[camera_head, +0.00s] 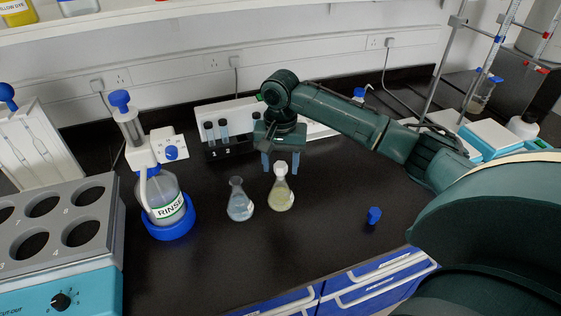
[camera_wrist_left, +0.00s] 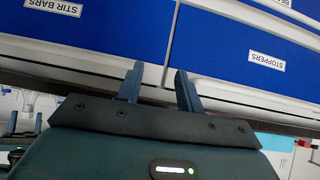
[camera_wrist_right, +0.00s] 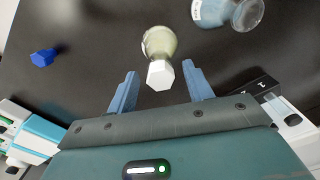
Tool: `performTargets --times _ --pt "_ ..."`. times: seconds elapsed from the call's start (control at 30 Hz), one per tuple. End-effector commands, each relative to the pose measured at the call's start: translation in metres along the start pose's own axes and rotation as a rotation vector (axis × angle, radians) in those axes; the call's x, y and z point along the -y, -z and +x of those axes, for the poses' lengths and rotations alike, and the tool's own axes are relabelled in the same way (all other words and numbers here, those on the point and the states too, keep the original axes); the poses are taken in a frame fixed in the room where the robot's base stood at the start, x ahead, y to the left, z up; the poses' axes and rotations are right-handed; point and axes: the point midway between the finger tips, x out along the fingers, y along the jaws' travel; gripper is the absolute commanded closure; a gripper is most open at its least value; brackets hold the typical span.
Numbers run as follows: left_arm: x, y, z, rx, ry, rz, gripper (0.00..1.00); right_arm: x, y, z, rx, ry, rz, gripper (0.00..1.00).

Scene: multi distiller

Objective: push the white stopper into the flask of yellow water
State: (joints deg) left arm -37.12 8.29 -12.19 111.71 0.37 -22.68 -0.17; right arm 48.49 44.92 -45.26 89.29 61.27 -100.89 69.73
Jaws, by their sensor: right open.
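The flask of yellow water (camera_head: 281,198) stands upright on the black bench, with the white stopper (camera_head: 281,168) sitting at its mouth. How deep the stopper sits cannot be told. In the right wrist view the white stopper (camera_wrist_right: 160,75) covers the flask's neck, and the flask (camera_wrist_right: 159,41) shows beyond it. My right gripper (camera_head: 280,160) is open and empty just behind the stopper. My left gripper (camera_wrist_left: 158,80) is open and empty, facing drawer fronts below the bench.
A flask of bluish liquid (camera_head: 240,203) stands close left of the yellow one. A blue stopper (camera_head: 374,215) lies to the right. The RINSE bottle (camera_head: 166,198) stands left. A vial rack (camera_head: 228,146) is behind. The front bench area is clear.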

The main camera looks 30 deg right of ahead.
Motion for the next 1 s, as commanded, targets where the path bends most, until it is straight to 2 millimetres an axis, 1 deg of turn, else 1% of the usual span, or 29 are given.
performTargets --times 0.13,0.23,0.37,0.53,0.63,0.8,1.0 --pt "0.000 -0.001 0.000 0.000 0.000 -0.001 0.64 0.001 0.000 -0.007 -0.002 0.003 0.000 0.49" --pt "0.000 -0.001 0.001 0.000 0.000 -0.001 0.64 0.001 0.001 -0.022 -0.002 0.004 0.000 0.49" --pt "0.000 -0.002 0.002 -0.002 0.000 -0.002 0.64 0.001 0.001 -0.051 -0.004 0.005 0.000 0.49" --pt "0.000 0.001 0.000 -0.006 0.000 -0.004 0.64 0.001 0.001 -0.092 -0.004 0.004 -0.001 0.49" --pt "0.000 0.002 -0.001 -0.006 0.000 -0.004 0.64 0.000 0.001 -0.111 -0.004 0.002 0.000 0.49" --pt "-0.001 0.002 -0.001 -0.005 0.000 -0.003 0.64 0.000 0.001 -0.127 -0.003 0.000 0.000 0.49" --pt "-0.001 0.000 -0.001 0.001 0.000 -0.002 0.64 0.000 0.000 -0.132 0.000 0.000 0.001 0.49"
